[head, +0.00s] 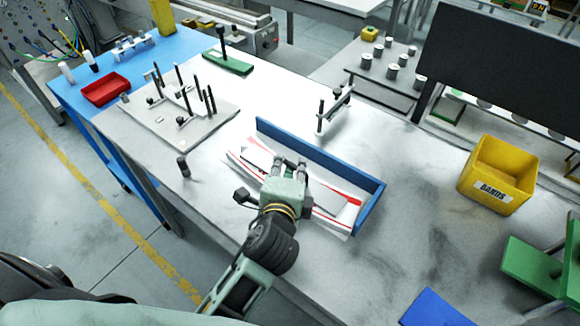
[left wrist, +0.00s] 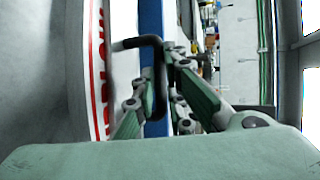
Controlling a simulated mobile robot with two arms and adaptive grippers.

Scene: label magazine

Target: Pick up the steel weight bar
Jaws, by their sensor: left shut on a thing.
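My left gripper (head: 289,163) reaches down over the blue-edged label magazine (head: 318,152). It is shut on a dark bent handle (left wrist: 150,44), which shows between the fingers in the left wrist view (left wrist: 160,95). The handle looks like part of the steel weight bar; the bar's body is mostly hidden by the gripper, and I cannot tell whether it is lifted. White labels with red print (head: 338,210) lie flat in the magazine under the gripper. They also show in the left wrist view (left wrist: 98,75). My right gripper is not in view.
A grey plate with black posts (head: 160,120) stands left, with a small dark cylinder (head: 183,165) before it. A dark stand (head: 330,108) rises behind the magazine. A yellow bin (head: 497,175) and green fixture (head: 545,262) are right. The table between magazine and bin is clear.

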